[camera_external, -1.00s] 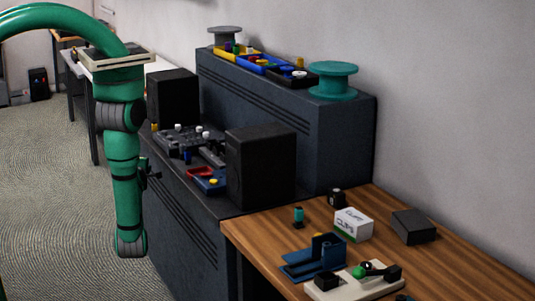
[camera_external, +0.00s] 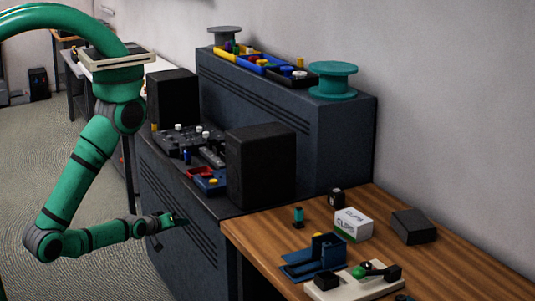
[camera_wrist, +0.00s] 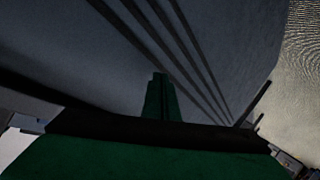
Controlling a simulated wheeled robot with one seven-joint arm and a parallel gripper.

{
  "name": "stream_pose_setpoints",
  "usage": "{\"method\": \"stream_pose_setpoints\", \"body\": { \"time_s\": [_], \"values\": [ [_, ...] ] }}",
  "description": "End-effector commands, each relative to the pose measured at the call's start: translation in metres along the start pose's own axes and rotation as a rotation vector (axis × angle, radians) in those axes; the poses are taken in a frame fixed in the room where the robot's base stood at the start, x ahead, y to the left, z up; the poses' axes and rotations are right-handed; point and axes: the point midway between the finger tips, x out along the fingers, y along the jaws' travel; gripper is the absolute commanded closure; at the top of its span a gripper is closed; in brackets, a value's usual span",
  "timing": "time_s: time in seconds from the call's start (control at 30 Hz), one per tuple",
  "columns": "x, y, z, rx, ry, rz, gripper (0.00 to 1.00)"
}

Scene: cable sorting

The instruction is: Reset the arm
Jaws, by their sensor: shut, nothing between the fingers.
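My green arm hangs from above at the left of the external view, bent at the elbow. Its forearm points right, low down. My gripper (camera_external: 176,219) is at the end of it, in front of the side of the dark grey cabinet (camera_external: 180,265), below the cabinet's top. I cannot tell if it touches the cabinet. In the wrist view the gripper (camera_wrist: 160,80) appears as a narrow green shape, shut with nothing held. Behind it is the cabinet's grooved dark face (camera_wrist: 220,45).
A wooden table (camera_external: 460,265) at the right holds a white box (camera_external: 353,224), a dark box (camera_external: 413,226) and a blue holder (camera_external: 312,262). Black speakers (camera_external: 262,165) and a mixer (camera_external: 185,143) stand on the cabinet. The floor (camera_external: 40,165) at the left is clear.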

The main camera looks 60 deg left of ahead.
Motion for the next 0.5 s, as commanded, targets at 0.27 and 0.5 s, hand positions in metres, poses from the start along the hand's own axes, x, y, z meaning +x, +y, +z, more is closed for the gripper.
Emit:
{"method": "stream_pose_setpoints", "body": {
  "time_s": [0.27, 0.5],
  "values": [
    [-0.101, 0.100, 0.024, 0.405, -0.055, 0.271, 1.00],
    [-0.170, 0.157, 0.017, 0.635, -0.030, 0.453, 1.00]
  ]
}}
